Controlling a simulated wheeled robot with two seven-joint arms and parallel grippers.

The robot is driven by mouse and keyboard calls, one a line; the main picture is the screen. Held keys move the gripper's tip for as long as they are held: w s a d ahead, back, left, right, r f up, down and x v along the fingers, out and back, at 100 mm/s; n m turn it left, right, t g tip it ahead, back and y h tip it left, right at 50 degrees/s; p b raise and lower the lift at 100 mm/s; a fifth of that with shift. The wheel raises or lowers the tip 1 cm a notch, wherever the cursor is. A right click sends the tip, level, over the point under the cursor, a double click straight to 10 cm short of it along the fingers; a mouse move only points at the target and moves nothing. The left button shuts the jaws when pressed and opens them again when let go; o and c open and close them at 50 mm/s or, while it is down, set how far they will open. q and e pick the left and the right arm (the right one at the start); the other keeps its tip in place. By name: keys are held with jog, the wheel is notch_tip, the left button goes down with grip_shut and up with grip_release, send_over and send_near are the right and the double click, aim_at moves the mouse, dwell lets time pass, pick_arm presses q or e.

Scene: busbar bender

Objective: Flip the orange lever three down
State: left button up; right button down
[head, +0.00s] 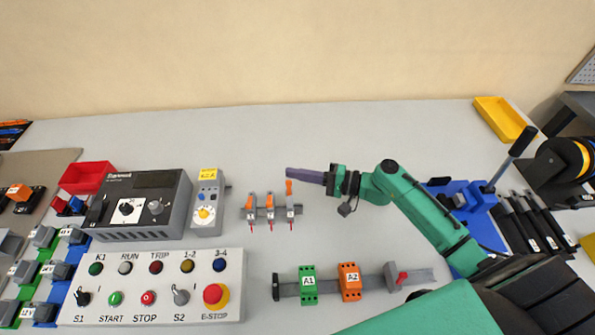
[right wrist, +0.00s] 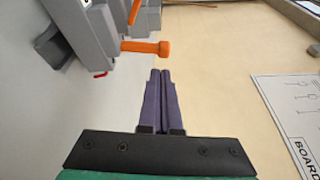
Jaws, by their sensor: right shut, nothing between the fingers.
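Three grey switch units stand in a row on a short rail in the head view, each with an orange lever. The rightmost orange lever (head: 289,187) sticks up towards the back, while the left lever (head: 250,201) and middle lever (head: 270,201) sit lower on their units. My right gripper (head: 289,174) is shut and empty, its fingertips just behind the raised lever's tip. In the right wrist view, the fingertips (right wrist: 160,73) are close to the knob of an orange lever (right wrist: 146,47), with a small gap visible. My left gripper is not in view.
A grey device with a yellow dial (head: 204,212) stands left of the switches. In front are a button panel (head: 190,285) and a rail with green A1 (head: 307,286) and orange A2 (head: 349,284) blocks. Bare table lies behind the switches.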

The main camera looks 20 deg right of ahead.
jog(key=shift+s+a+r, duration=0.1)
jog(key=shift+s+r, duration=0.15)
jog(key=shift+s, duration=0.75)
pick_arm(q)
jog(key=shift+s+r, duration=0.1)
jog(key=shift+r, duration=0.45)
pick_arm(e)
jog(key=shift+w, duration=0.1)
jog(key=shift+f, duration=0.1)
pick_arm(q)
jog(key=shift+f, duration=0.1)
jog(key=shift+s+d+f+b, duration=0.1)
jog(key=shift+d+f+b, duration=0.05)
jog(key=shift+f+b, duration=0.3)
pick_arm(e)
jog(key=shift+n, duration=0.3)
